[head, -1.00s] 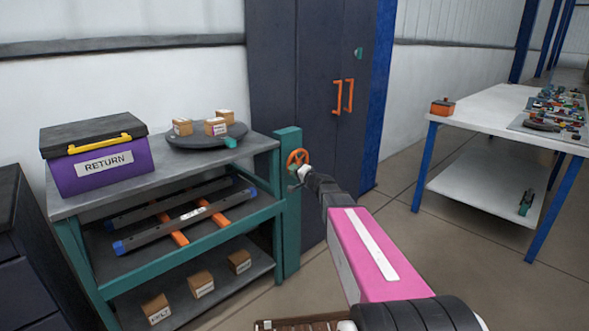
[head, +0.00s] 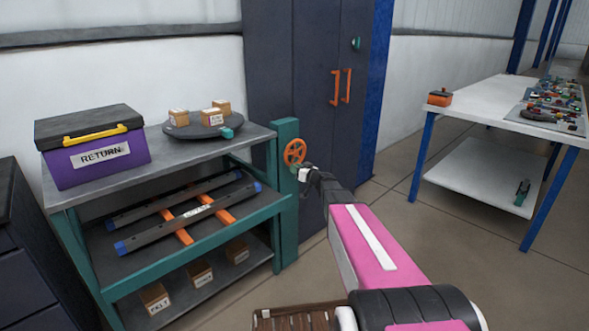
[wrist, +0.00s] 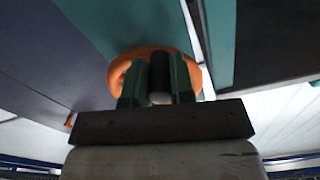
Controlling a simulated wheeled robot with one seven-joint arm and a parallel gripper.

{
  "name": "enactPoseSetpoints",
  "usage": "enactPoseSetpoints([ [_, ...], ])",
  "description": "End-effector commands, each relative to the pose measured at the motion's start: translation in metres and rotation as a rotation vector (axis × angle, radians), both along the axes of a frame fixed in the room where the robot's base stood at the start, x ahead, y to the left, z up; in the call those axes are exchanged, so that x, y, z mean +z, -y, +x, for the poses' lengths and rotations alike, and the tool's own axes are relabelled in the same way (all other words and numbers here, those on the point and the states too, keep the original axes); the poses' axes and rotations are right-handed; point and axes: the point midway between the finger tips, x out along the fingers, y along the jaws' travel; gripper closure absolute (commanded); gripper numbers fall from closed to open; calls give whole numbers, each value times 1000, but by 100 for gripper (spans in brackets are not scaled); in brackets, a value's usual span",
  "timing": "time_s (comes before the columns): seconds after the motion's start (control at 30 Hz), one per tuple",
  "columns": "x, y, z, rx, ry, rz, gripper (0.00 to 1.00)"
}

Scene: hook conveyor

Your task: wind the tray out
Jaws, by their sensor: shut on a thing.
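An orange handwheel (head: 294,151) is on the teal post (head: 287,225) at the right end of the shelf unit. My gripper (head: 304,174) is at the wheel's lower right edge. In the wrist view its green fingers are shut on a dark handle (wrist: 159,72) in front of the orange wheel (wrist: 125,68). A rack of two dark bars (head: 150,236) with blue ends and orange crosspieces lies on the middle shelf. It is the only frame-like tray there. My gripper hides part of the wheel in the wrist view.
A purple RETURN box (head: 97,165) and a dark round plate (head: 190,130) with small boxes stand on the top shelf. More boxes sit on the lower shelf. A dark cabinet (head: 310,90) is behind the post. A white table (head: 478,105) stands right; floor between is clear.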

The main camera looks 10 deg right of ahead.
Motion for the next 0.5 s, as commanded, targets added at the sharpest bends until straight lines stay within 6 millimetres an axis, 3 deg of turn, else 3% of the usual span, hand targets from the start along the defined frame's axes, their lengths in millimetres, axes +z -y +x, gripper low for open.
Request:
enactPoseSetpoints([
  [0.5, -8, 21, 15, 0, 258, -358, 100],
])
